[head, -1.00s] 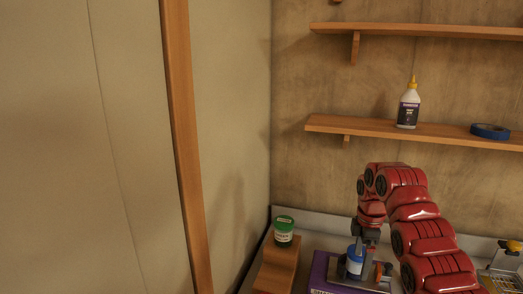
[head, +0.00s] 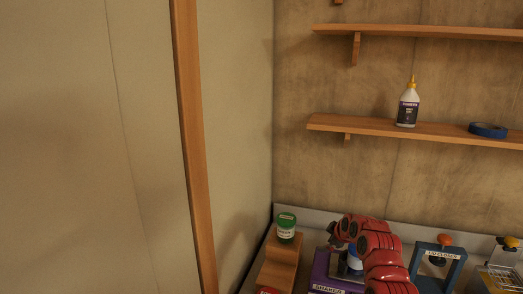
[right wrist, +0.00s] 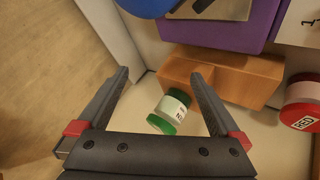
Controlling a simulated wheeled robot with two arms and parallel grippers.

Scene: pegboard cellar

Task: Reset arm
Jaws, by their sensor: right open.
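My right gripper (right wrist: 160,78) is open and empty in the right wrist view, its two dark fingers spread apart. Past the fingers lies a white jar with a green lid (right wrist: 172,110), seen from above; the fingers do not appear to touch it. In the head view this green-lidded jar (head: 286,235) stands on a wooden step block (head: 277,265). My red right arm reaches in from the lower right in the head view and hides its own fingers there. My left gripper is not in view.
A purple box (head: 325,268) bears a blue-and-white jar (head: 355,261), partly behind my arm. A red jar (right wrist: 302,115) stands by the wooden block. A blue-framed stand (head: 418,262) is to the right. Shelves above hold a glue bottle (head: 407,110) and blue tape (head: 488,130).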

